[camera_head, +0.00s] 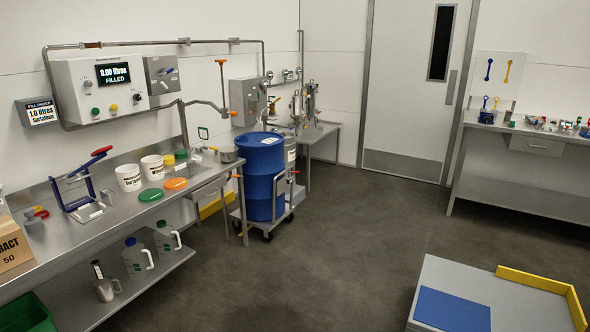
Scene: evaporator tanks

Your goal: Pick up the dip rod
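I cannot tell for certain which thing is the dip rod. A thin upright grey rod (223,86) with an orange crosspiece at its top and an orange part at its lower end shows above the blue drum (262,180), by the end of a jointed pipe arm. Whether it is a separate rod or part of the filling pipe is unclear. The drum stands upright on a wheeled trolley (250,221). Neither of my grippers is in view.
The left steel bench (205,171) holds white tubs (128,177), coloured lids and a blue stand (75,192). Jugs (136,257) stand on its lower shelf. A grey platform (514,310) with a blue mat is at front right. The middle floor is clear.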

